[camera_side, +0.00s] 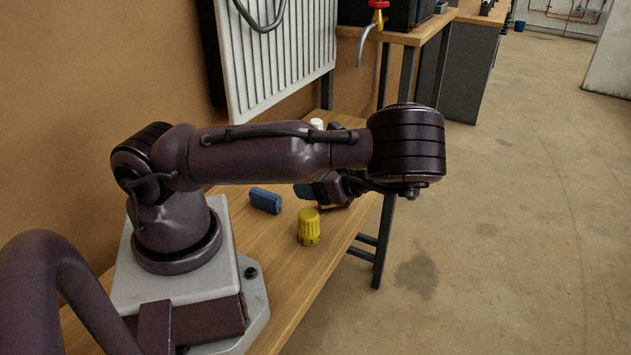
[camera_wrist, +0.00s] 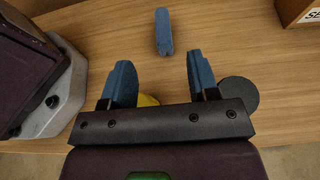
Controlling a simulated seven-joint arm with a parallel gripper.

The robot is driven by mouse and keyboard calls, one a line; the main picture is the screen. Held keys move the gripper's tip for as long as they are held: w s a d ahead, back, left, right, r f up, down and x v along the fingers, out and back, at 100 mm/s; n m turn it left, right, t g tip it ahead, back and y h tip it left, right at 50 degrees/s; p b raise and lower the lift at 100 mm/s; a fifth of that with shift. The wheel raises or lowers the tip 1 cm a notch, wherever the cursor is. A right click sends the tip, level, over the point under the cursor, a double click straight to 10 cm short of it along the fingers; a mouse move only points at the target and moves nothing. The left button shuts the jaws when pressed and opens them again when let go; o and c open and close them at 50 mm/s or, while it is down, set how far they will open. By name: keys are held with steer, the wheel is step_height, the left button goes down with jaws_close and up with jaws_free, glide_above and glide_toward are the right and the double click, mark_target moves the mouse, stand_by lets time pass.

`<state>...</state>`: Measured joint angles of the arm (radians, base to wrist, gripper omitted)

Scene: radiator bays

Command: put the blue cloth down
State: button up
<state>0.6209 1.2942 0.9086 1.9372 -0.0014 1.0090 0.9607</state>
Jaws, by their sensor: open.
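The blue cloth (camera_side: 265,200) lies on the wooden bench top as a small folded block, to the right of my base in the side view. In the wrist view the cloth (camera_wrist: 163,32) lies beyond my fingertips, roughly in line with the gap between them, with bare wood around it. My gripper (camera_wrist: 160,72) is open, its two blue fingers apart with nothing between their tips. In the side view my gripper (camera_side: 307,191) is to the right of the cloth and apart from it, partly hidden by my arm.
A yellow ribbed cap-like object (camera_side: 308,228) stands near the bench's front edge; in the wrist view it is mostly hidden behind my gripper. A dark round disc (camera_wrist: 239,95) lies beside the right finger. A labelled box (camera_wrist: 297,10) is at top right.

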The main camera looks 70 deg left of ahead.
steer(key=w+d+r+n+t+h, duration=0.1)
steer(key=d+r+n+t+h, duration=0.45)
steer(key=d+r+h, duration=0.4)
steer(key=s+d+r+n+t, duration=0.1)
steer(key=s+d+r+t, duration=0.1)
steer(key=r, duration=0.3)
steer(key=s+d+r+n+t, duration=0.1)
steer(key=s+d+r+t, duration=0.1)
steer(key=r+t, duration=0.2)
steer(key=s+d+r+n+t, duration=0.1)
steer(key=s+d+r+t, duration=0.1)
steer(key=r, duration=0.5)
steer(key=shift+d+t, duration=0.35)
steer(key=shift+t, duration=0.4)
